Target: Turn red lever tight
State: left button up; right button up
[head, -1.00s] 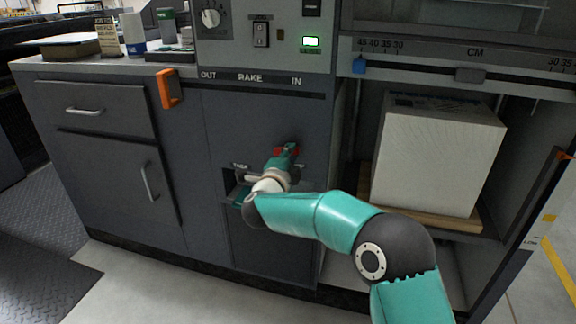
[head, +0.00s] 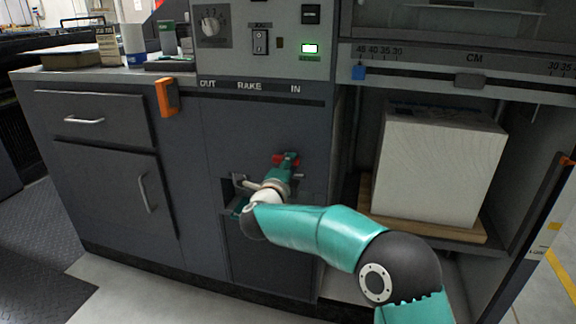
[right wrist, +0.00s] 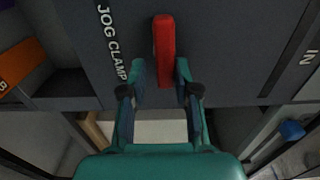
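The red lever (head: 287,158) is on the dark front panel of the machine, mostly hidden behind my right gripper (head: 284,169) in the head view. In the right wrist view the red lever (right wrist: 164,50) is a long narrow bar beside the "JOG CLAMP" label. My right gripper (right wrist: 161,70) is open there, with its two teal fingers apart. The lever's near end lies between the fingertips, with a visible gap on each side. My left gripper is not in view.
A recess (head: 236,184) is in the panel left of my right wrist. An orange handle (head: 167,97) sticks out at upper left. A white paper stack (head: 440,165) stands on a wooden board (head: 480,229) in the bay at right.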

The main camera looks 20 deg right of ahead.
jog(key=shift+o, duration=0.6)
jog(key=shift+r, duration=0.1)
jog(key=shift+s+a, duration=0.1)
jog(key=v, duration=1.1)
jog(key=shift+s+a, duration=0.2)
jog(key=shift+s, duration=0.05)
jog(key=shift+d, duration=0.1)
